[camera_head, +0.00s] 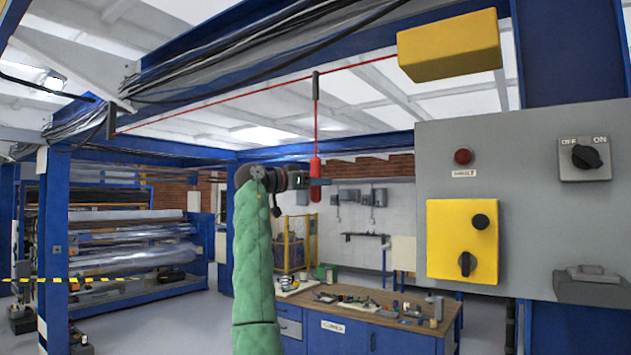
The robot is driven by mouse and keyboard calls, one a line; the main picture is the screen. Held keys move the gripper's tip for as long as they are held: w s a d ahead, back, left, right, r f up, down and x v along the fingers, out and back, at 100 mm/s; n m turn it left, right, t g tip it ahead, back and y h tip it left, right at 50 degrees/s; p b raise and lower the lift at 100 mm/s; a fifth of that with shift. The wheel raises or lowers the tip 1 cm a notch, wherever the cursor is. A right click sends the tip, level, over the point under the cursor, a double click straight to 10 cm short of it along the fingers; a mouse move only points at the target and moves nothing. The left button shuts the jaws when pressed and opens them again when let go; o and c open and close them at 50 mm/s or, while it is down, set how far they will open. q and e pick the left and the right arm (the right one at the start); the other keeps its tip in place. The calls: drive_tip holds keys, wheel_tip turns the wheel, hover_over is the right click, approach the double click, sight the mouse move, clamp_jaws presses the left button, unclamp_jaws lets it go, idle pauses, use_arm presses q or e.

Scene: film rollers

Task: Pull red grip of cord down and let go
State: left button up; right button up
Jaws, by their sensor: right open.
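A red cord (233,96) runs from the yellow box (449,46) at upper right across to the left. A short vertical length of it hangs down from a dark hanger (316,86). At its lower end is the red grip (315,178), hanging upright. My right gripper (318,183), on an arm in a green quilted sleeve, is raised at the grip's height. Its fingers point right and overlap the grip's lower part in the camera_head view. The gripper is open; whether it touches the grip I cannot tell. My left gripper does not show.
A grey control panel (535,240) with knobs and a yellow plate (463,242) stands close at right. A blue workbench (345,335) with tools is below. A rack of film rollers (130,240) stands at left. Blue beams run overhead.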

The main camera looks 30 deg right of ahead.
sight(316, 199)
clamp_jaws()
drive_tip(key=shift+f+b, duration=1.85)
drive_tip(key=shift+f, duration=0.45)
unclamp_jaws()
